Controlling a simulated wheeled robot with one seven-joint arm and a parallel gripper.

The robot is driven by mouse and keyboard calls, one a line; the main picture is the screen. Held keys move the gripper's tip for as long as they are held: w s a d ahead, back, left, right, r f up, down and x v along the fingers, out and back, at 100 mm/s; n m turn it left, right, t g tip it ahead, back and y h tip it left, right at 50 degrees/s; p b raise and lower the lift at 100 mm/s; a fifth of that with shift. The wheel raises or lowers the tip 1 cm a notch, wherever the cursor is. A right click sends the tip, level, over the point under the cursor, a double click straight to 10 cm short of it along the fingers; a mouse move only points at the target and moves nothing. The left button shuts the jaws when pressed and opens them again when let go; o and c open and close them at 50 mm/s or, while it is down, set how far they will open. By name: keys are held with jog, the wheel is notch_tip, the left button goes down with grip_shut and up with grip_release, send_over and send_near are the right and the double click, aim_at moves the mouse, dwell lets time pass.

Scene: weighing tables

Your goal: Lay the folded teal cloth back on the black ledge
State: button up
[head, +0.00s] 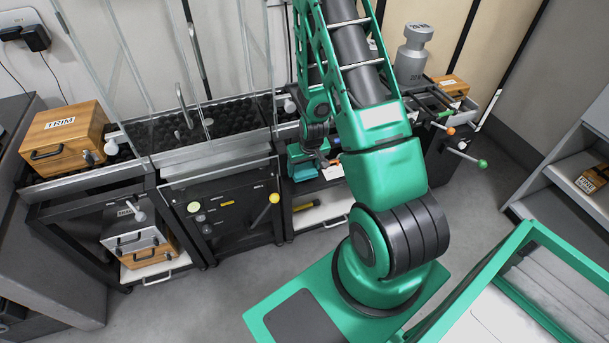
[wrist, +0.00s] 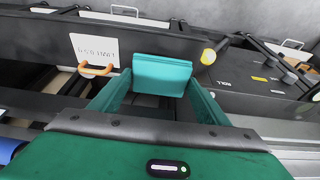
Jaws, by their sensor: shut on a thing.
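The folded teal cloth (wrist: 162,76) is between the fingertips of my gripper (wrist: 160,88) in the wrist view. My gripper is shut on it, with a green finger at each side. In the head view, my gripper (head: 305,158) is low in front of the bench, right of the black cabinet, and a small patch of the cloth (head: 305,172) shows beneath it. A dark surface lies behind and below the cloth in the wrist view. I cannot tell which edge is the black ledge, or whether the cloth touches it.
A white label (wrist: 94,49) and an orange handle (wrist: 96,70) are left of the cloth. A yellow-ended knob (wrist: 208,56) is close on its right. An open shelf unit (head: 322,212) is under my gripper.

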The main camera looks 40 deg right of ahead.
aim_at(306, 171)
jog(key=shift+d+f, duration=0.15)
jog(key=shift+d, duration=0.05)
jog(key=shift+f, duration=1.95)
jog(key=o, duration=1)
jog(key=shift+s, duration=0.1)
jog(key=s+r+g, duration=0.1)
jog(key=s+r, duration=0.3)
jog(key=r, duration=0.5)
jog(key=s+r+m, duration=0.1)
jog(key=s+r, duration=0.3)
jog(key=r, duration=0.5)
jog(key=s+r+g, duration=0.1)
jog(key=s+r, duration=0.3)
jog(key=r, duration=0.5)
jog(key=s+a+r+m+g+y, duration=0.1)
jog(key=s+a+r, duration=0.3)
jog(key=s+r, duration=0.8)
jog(key=s+m, duration=0.1)
jog(key=s, duration=0.3)
